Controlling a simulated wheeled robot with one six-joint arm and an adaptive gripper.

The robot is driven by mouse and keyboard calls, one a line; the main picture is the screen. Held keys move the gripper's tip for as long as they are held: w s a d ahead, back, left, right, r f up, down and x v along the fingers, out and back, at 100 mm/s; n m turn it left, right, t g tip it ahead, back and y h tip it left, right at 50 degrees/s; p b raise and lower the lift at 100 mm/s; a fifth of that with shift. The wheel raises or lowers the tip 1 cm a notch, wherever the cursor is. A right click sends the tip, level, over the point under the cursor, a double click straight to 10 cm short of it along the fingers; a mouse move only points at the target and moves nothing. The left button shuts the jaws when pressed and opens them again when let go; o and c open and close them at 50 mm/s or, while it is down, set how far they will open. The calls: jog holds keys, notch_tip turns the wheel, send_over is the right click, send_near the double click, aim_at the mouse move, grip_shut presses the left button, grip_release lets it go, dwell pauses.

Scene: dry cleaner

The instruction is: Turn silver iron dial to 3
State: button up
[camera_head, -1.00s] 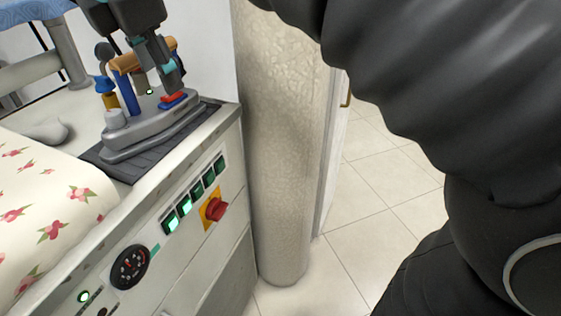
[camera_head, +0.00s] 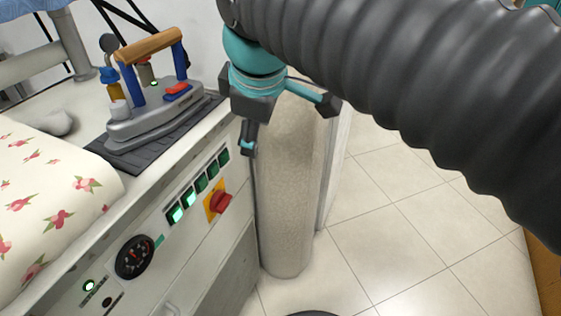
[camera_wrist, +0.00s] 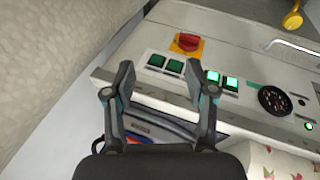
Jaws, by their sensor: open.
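The silver iron (camera_head: 155,112) stands on a dark mat (camera_head: 125,158) on the ironing station's top, with a wooden handle, blue posts and a red button. I cannot make out a numbered dial on it. A small part of the iron shows between and below the fingers in the wrist view (camera_wrist: 160,127). My gripper (camera_head: 292,128) is open and empty, to the right of the iron, past the station's edge and apart from it. In the wrist view my gripper's fingers (camera_wrist: 163,85) are spread in front of the station's panel edge.
The station's front panel has a red rotary switch on yellow (camera_head: 218,203), several green buttons (camera_head: 199,184) and a black gauge (camera_head: 134,257). A textured column (camera_head: 287,200) stands close behind my gripper. Flowered cloth (camera_head: 45,195) covers the left. Tiled floor (camera_head: 400,240) is clear at right.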

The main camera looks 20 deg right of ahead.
jog(key=s+d+f+m, duration=0.5)
jog(key=f+m, duration=0.3)
jog(key=f, duration=0.1)
jog(key=shift+s+f+m+t, duration=0.15)
jog(key=shift+f+m+t, duration=0.15)
jog(key=shift+f, duration=0.05)
jog(key=shift+d, duration=0.1)
jog(key=f+m, duration=0.1)
jog(key=s+d+f+m, duration=0.1)
jog(key=s+f+m, duration=0.1)
jog(key=f, duration=0.1)
jog(key=shift+s+d, duration=0.1)
jog(key=shift+d, duration=0.1)
